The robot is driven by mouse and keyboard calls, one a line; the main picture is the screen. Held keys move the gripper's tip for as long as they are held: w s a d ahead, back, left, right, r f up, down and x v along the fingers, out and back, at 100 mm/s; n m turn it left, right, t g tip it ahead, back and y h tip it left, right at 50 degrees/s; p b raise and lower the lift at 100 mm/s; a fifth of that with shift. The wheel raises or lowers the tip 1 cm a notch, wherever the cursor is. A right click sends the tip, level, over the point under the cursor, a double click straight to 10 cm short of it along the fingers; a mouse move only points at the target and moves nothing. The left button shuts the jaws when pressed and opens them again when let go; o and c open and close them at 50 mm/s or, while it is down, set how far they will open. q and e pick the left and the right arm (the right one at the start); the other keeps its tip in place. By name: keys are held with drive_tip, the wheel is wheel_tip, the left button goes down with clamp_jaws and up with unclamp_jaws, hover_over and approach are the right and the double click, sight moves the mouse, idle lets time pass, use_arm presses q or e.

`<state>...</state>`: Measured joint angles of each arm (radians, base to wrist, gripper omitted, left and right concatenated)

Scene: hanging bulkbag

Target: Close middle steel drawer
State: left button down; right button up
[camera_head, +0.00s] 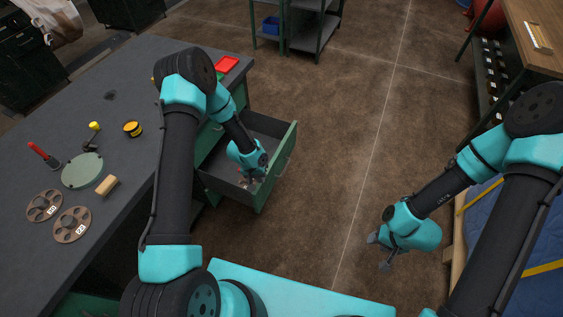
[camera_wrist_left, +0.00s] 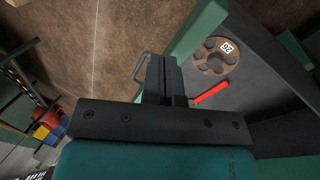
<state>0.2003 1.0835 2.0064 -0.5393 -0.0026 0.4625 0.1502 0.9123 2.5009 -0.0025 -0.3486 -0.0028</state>
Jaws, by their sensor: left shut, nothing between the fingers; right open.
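The steel drawer (camera_head: 275,172), with a green front and dark grey inside, stands pulled out from the workbench. My left gripper (camera_head: 248,182) is shut and empty at the near part of the drawer, close to its front. In the left wrist view, the shut fingers (camera_wrist_left: 160,75) are beside the green drawer front (camera_wrist_left: 196,32) and a thin grey handle (camera_wrist_left: 140,68). Whether they touch either is unclear. A brown disc marked 02 (camera_wrist_left: 215,57) and a red rod (camera_wrist_left: 211,93) lie inside the drawer. My right gripper (camera_head: 379,252) is open and empty over the floor at right.
The dark workbench top (camera_head: 120,80) holds two brown discs, a pale green round plate (camera_head: 82,170), a yellow tape (camera_head: 132,128) and a red tray (camera_head: 227,64). A shelf (camera_head: 312,28) stands at the back. The brown floor (camera_head: 335,130) beyond the drawer is clear.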

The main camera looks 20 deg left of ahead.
use_arm(q)
drive_tip(key=s+d+r, duration=0.1)
drive_tip(key=s+r, duration=0.3)
drive_tip(key=s, duration=0.5)
drive_tip(key=s+d+r, duration=0.1)
drive_tip(key=s+r, duration=0.3)
drive_tip(key=s, duration=0.5)
drive_tip(key=w+d+f+m+g+y, duration=0.4)
drive_tip(key=w+d+f, duration=0.4)
drive_tip(key=w, duration=0.4)
drive_tip(key=w+d+t+y, duration=0.2)
drive_tip(key=w+d+y, duration=0.1)
drive_tip(key=w, duration=0.6)
drive_tip(key=w+d+r+t+y, duration=0.1)
drive_tip(key=w+d+t+y, duration=0.1)
drive_tip(key=w+y, duration=0.4)
drive_tip(key=w+d, duration=0.1)
drive_tip(key=w, duration=0.2)
drive_tip(key=shift+r+n+t, duration=0.15)
drive_tip(key=shift+n+t, duration=0.15)
drive_tip(key=shift+t, duration=0.1)
